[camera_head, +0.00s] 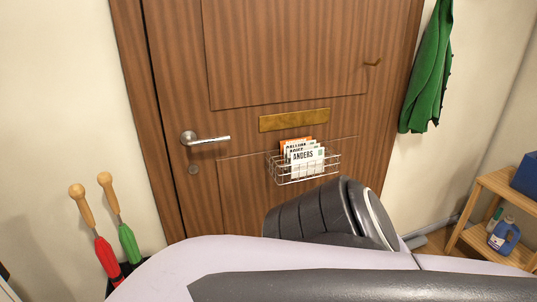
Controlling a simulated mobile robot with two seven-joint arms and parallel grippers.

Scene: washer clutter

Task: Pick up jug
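A blue jug-like container (506,236) with a pale label stands on the lower shelf of a wooden rack at the right edge. It is small in view, and I cannot be sure it is the task's jug. Neither of my grippers is in view. Grey, black and pale links of my own body fill the bottom middle and hide the floor there.
The wooden rack (485,187) also holds a small bottle (494,220) and a dark blue box (526,176). A closed wooden door (240,190) with a wire basket (283,181) of papers stands ahead. Umbrellas (105,250) stand at left; a green garment (428,75) hangs at right.

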